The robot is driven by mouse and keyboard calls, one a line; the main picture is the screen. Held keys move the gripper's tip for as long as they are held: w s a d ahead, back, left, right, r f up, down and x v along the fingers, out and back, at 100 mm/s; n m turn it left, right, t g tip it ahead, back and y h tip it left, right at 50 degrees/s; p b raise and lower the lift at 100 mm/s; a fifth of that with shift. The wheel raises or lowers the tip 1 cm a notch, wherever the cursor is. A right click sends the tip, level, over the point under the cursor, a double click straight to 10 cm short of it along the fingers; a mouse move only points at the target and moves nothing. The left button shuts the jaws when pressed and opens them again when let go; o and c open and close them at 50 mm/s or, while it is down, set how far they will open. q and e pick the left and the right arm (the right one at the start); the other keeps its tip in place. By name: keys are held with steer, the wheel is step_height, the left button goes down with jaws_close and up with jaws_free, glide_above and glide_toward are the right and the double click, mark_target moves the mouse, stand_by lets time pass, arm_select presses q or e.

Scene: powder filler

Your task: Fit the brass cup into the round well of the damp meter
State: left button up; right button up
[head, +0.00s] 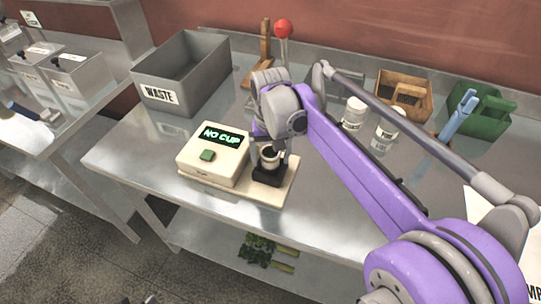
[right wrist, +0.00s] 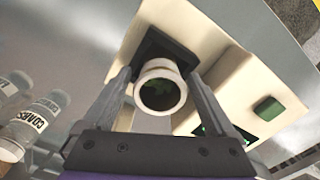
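The brass cup, pale and round with a dark inside, shows mouth-up in the right wrist view (right wrist: 160,88) and under my gripper in the head view (head: 268,154). My right gripper (head: 267,147) points down, its two fingers (right wrist: 159,75) against opposite sides of the cup. The cup is over the black block (head: 270,174) at the right of the cream damp meter (head: 208,158); the well is hidden beneath it, so I cannot tell whether the cup is seated. The meter's display reads NO CUP. My left gripper is out of view.
A grey WASTE bin (head: 184,75) stands behind the meter. White jars (head: 354,113), a wooden box (head: 405,95) and a green caddy (head: 480,110) stand to the right. The steel table is clear left of the meter, and its front edge is close.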

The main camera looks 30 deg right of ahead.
steer(key=shift+r, duration=0.3)
step_height(320, 180, up, 12)
steer(key=p, duration=0.1)
steer(key=shift+f, duration=0.15)
stand_by(0.6)
